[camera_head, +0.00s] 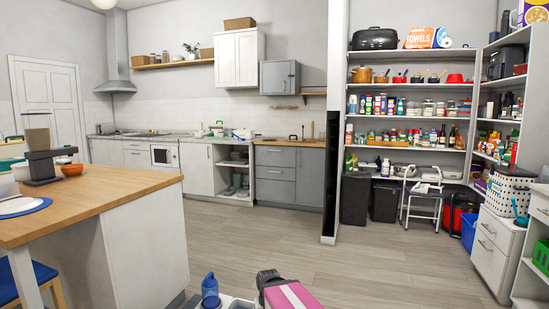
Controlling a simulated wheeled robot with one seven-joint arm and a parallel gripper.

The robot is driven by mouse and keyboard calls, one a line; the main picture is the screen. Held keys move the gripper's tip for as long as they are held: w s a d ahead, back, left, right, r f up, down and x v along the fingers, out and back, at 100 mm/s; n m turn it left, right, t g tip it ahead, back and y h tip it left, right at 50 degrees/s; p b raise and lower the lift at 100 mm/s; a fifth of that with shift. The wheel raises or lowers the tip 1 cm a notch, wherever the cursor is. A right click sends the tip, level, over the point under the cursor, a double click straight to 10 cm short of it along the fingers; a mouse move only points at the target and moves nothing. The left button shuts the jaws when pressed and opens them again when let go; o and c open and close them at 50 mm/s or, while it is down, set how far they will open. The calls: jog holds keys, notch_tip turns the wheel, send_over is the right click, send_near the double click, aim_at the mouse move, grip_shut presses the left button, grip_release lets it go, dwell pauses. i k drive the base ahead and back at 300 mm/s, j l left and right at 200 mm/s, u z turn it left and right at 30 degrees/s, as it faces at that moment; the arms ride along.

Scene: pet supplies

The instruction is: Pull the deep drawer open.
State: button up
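A grey base cabinet (274,178) against the back wall has stacked drawer fronts with bar handles. Its lower fronts (274,191) look taller than the top one, and all look closed. A white drawer unit (492,262) stands at the right, with a shallower front above a deep front, each with a handle; both look closed. I cannot tell which of these is the deep drawer meant. I cannot make out my gripper in this view.
A wooden-topped island (100,190) fills the left. A partition (331,150) divides kitchen from pantry shelves (412,117). A step stool (421,198) and dark bins (355,198) stand there. A blue bottle (210,291) and pink object (292,296) are at the bottom. The middle floor (270,235) is clear.

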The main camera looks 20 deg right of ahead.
aim_at(266, 156)
jog(key=i+l, duration=0.15)
jog(key=l, duration=0.2)
jog(key=i+l+z, duration=0.1)
jog(key=l, duration=0.3)
jog(key=i+l+z, duration=0.1)
jog(key=i+l, duration=0.15)
jog(key=i+l+z, duration=0.5)
jog(key=i, duration=0.5)
jog(key=i+l+z, duration=0.25)
jog(key=i, duration=0.25)
jog(key=i+j+u, duration=0.2)
jog(key=i+u, duration=0.2)
jog(key=i, duration=0.2)
jog(key=i+u, duration=0.45)
jog(key=i, duration=0.15)
jog(key=i+l+u, duration=0.25)
jog(key=i+u, duration=0.15)
jog(key=i, duration=0.2)
